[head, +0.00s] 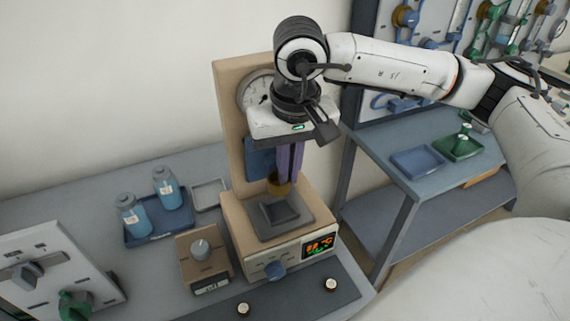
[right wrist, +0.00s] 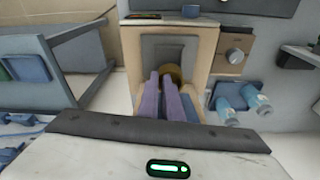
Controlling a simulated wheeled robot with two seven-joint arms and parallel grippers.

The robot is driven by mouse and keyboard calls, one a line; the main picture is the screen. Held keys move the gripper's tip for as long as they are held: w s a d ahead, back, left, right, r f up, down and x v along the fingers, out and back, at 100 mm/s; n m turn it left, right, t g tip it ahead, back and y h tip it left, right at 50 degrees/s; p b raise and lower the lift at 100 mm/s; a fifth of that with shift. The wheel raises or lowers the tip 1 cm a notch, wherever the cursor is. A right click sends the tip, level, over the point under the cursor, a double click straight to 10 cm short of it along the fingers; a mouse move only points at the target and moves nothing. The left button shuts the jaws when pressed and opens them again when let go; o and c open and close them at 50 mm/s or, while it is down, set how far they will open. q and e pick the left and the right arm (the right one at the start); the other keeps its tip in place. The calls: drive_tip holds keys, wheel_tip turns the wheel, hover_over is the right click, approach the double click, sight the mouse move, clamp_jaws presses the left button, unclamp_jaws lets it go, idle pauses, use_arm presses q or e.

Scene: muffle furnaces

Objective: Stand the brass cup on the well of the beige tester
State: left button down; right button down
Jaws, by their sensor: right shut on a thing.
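The beige tester (head: 290,247) stands on the grey bench, with a dark square well (head: 277,217) on top and a display on its front. My right gripper (head: 286,182) points down above the well, its purple fingers shut on the brass cup (head: 278,187). The cup hangs at the fingertips over the rear part of the well; I cannot tell whether it touches. In the right wrist view the cup (right wrist: 172,73) shows beyond the purple fingers (right wrist: 164,95), partly hidden by them, with the dark well (right wrist: 160,48) around and behind it. My left gripper is not in view.
A beige box with a knob (head: 201,250) stands left of the tester. A blue tray (head: 158,222) with two blue bottles and a small pale tray (head: 209,194) lie behind it. The tester's upright back panel with a dial (head: 256,92) rises close behind my gripper.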

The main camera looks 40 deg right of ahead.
sight(288, 188)
wheel_tip(288, 188, down, 2)
drive_tip(key=shift+f+b, duration=0.2)
drive_tip(key=shift+b, duration=0.35)
wheel_tip(288, 188, down, 2)
drive_tip(key=shift+f+b, duration=0.1)
drive_tip(key=shift+b, duration=0.55)
drive_tip(key=shift+f+b, duration=0.95)
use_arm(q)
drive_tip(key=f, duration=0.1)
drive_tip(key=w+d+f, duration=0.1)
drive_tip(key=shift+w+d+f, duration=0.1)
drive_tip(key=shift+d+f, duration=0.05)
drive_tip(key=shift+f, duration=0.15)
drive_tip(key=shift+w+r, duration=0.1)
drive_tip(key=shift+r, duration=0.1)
use_arm(e)
drive_tip(key=c, duration=1.9)
unclamp_jaws()
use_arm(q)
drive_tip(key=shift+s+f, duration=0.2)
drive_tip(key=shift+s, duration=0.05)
use_arm(e)
drive_tip(key=shift+o, duration=0.2)
